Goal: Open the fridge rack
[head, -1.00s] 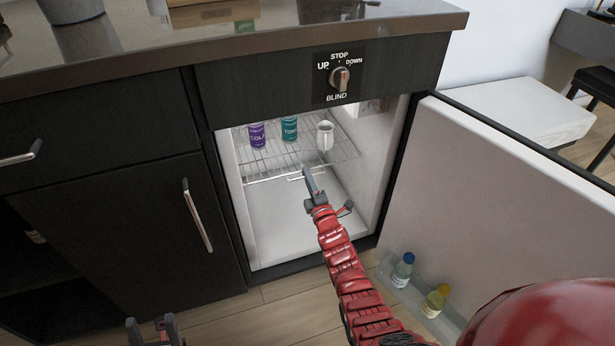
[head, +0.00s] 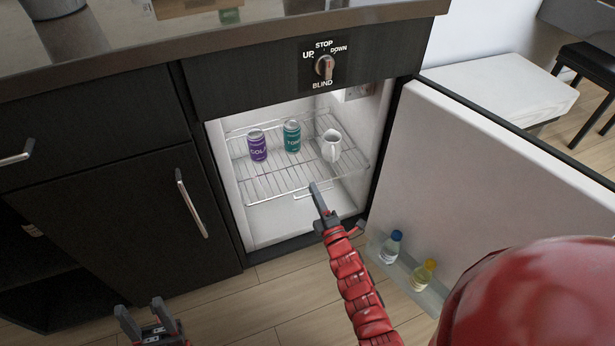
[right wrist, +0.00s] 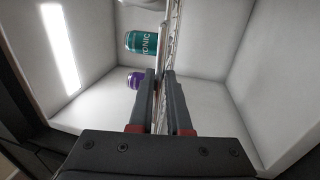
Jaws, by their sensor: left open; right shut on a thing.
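The wire fridge rack (head: 266,187) is inside the open fridge, its front part slid forward toward the opening. A purple cola can (head: 257,145), a teal tonic can (head: 291,133) and a white mug (head: 331,146) stand upright on it. My right gripper (head: 315,188) is shut on the rack's front edge. In the right wrist view the two fingers (right wrist: 160,80) close around the wire rack (right wrist: 171,35), with the tonic can (right wrist: 141,41) and the purple can (right wrist: 135,79) beyond. My left gripper (head: 140,308) is open and empty at the lower left, away from the fridge.
The fridge door (head: 480,165) stands wide open on the right. Its shelf holds a blue-capped bottle (head: 391,247) and a yellow-capped bottle (head: 420,276). A knob (head: 324,67) sits above the opening. A closed cabinet door (head: 120,210) is on the left. The floor in front is clear.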

